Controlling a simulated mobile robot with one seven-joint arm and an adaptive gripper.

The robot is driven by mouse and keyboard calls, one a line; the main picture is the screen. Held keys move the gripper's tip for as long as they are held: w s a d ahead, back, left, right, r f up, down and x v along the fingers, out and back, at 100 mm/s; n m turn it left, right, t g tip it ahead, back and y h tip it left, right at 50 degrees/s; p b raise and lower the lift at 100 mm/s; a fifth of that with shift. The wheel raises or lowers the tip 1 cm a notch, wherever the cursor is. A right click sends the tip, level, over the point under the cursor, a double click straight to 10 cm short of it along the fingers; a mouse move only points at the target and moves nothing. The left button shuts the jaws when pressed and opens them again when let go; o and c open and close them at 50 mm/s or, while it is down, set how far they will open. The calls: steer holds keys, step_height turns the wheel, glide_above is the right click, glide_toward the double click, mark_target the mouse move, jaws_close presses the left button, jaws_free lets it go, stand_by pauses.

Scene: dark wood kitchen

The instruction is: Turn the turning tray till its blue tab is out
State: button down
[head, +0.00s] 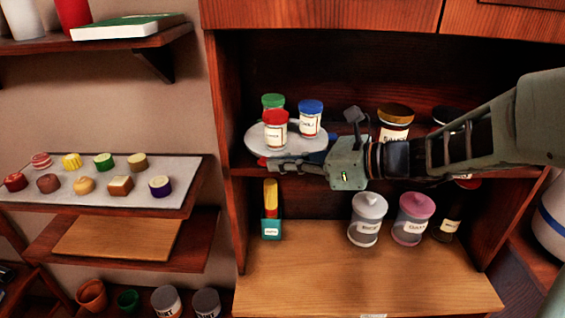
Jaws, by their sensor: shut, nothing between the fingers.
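The turning tray (256,139) is a pale grey round disc on the upper shelf of the open cabinet. Jars with a green lid (273,100), a red lid (276,128) and a blue lid (311,118) stand on it. My gripper (275,164) reaches in from the right, its shut, empty fingers pointing left along the tray's front edge. My gripper hides the tray's right front edge.
A brown-lidded jar (396,121) stands right of the tray, partly behind my arm. Below are a teal box (271,226), a grey-lidded jar (367,220), a pink-lidded jar (412,218) and a dark bottle (452,212). The wooden board (350,278) in front is clear.

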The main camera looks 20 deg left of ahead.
mark_target(257, 169)
steer(key=shift+a, duration=2.5)
steer(key=shift+w+a+m+t+h+b, duration=0.2)
steer(key=shift+a+m+t+h+b, duration=0.1)
steer(key=shift+a+m+t+b, duration=0.5)
steer(key=shift+w+a, duration=0.45)
steer(key=shift+a, duration=0.15)
